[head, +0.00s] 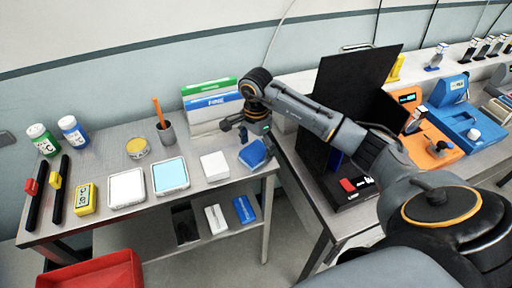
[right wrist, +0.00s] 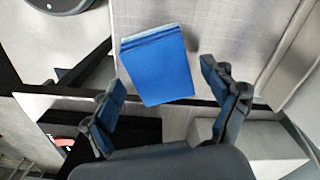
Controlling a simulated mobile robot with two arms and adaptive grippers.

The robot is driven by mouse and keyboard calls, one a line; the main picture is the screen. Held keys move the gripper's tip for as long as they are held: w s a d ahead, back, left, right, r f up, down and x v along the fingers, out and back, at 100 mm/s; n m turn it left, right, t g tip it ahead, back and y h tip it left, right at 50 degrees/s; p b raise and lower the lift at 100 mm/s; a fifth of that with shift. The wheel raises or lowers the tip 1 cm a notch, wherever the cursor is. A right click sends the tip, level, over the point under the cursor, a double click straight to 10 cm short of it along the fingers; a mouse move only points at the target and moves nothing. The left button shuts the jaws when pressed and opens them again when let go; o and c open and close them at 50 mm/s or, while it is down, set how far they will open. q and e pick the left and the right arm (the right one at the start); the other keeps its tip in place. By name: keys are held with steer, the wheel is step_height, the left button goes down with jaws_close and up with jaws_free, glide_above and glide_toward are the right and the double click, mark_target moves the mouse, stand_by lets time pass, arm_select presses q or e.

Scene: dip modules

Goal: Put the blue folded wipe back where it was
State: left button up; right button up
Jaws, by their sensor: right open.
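The blue folded wipe (head: 253,154) lies on the metal table near its right edge. It also shows in the right wrist view (right wrist: 158,68) as a flat blue square with layered folds along one edge. My right gripper (head: 244,130) is just above and behind the wipe in the head view. In the right wrist view my right gripper (right wrist: 172,100) is open, its fingers spread on either side of the wipe's near part, with no visible contact. A white folded wipe (head: 214,165) lies to the left of the blue one. My left gripper is not in view.
On the table (head: 95,222) stand a light-blue tray (head: 170,175), a white tray (head: 126,188), a pencil cup (head: 166,132) and bottles (head: 74,132). A lower shelf holds a blue box (head: 244,209). A black panel (head: 345,110) stands right of the gap between tables.

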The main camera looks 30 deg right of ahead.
mark_target(256, 150)
step_height(256, 150, up, 12)
steer(key=b, duration=0.2)
steer(key=shift+b, duration=0.4)
steer(key=shift+f, duration=0.1)
